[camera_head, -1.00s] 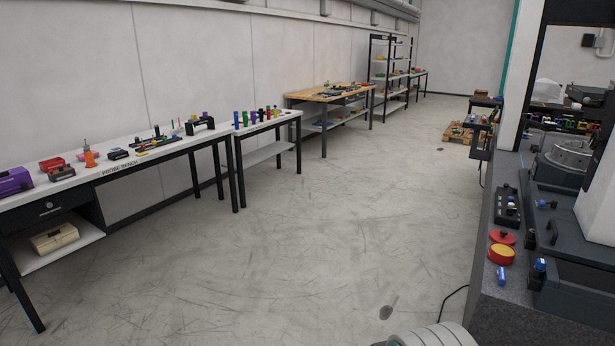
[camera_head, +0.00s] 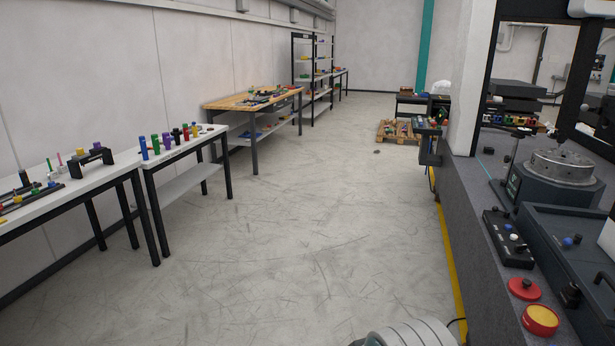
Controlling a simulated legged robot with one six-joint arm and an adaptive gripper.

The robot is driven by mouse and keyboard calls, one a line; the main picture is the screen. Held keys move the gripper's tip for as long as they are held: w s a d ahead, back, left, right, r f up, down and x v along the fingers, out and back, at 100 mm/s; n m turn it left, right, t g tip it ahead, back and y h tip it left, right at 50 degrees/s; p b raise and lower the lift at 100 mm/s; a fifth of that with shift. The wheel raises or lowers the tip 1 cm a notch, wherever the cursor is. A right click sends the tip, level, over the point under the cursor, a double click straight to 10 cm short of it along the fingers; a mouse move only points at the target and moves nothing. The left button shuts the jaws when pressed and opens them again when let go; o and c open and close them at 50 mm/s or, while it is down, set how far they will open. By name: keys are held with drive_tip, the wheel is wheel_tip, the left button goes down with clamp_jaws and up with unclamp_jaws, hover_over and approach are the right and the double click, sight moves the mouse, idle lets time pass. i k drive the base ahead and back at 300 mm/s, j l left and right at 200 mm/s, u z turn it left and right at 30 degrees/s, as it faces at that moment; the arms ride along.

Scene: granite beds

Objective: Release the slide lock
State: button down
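No part is clearly recognisable as the slide lock. At the right stands a machine on a granite bed (camera_head: 470,215). A small blue knob with a dark fitting (camera_head: 567,241) sits on the machine's dark slab (camera_head: 585,225). A black control panel (camera_head: 508,238) with white and blue knobs lies on the bed to its left. A red disc with a black knob (camera_head: 523,288) and a red button with a yellow top (camera_head: 540,319) are nearer. A black knob (camera_head: 571,294) stands beside them. My gripper is not in view; a pale ribbed part, probably mine, shows at the bottom edge.
White benches (camera_head: 110,178) with coloured parts line the left wall. A wooden-topped table (camera_head: 225,101) and a shelf rack (camera_head: 302,75) stand farther back. A pallet (camera_head: 398,132) lies on the floor ahead. The floor (camera_head: 310,220) between benches and granite bed is clear. A yellow stripe (camera_head: 447,250) edges the bed.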

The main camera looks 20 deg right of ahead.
sight(578, 240)
drive_tip(key=i+l+z, duration=0.1)
drive_tip(key=i+z, duration=0.25)
drive_tip(key=i, duration=0.15)
drive_tip(key=i+z, duration=0.4)
drive_tip(key=i+j+z, duration=0.2)
drive_tip(key=i+z, duration=0.15)
drive_tip(key=i, duration=0.2)
drive_tip(key=i+z, duration=0.2)
drive_tip(key=z, duration=0.2)
drive_tip(key=i+z, duration=0.35)
drive_tip(key=i+j+z, duration=0.1)
drive_tip(key=z, duration=0.3)
drive_tip(key=i+j+z, duration=0.2)
drive_tip(key=z, duration=0.2)
drive_tip(key=i+j+z, duration=0.1)
drive_tip(key=i+z, duration=0.15)
drive_tip(key=z, duration=0.15)
drive_tip(key=i+j+z, duration=0.2)
drive_tip(key=z, duration=0.2)
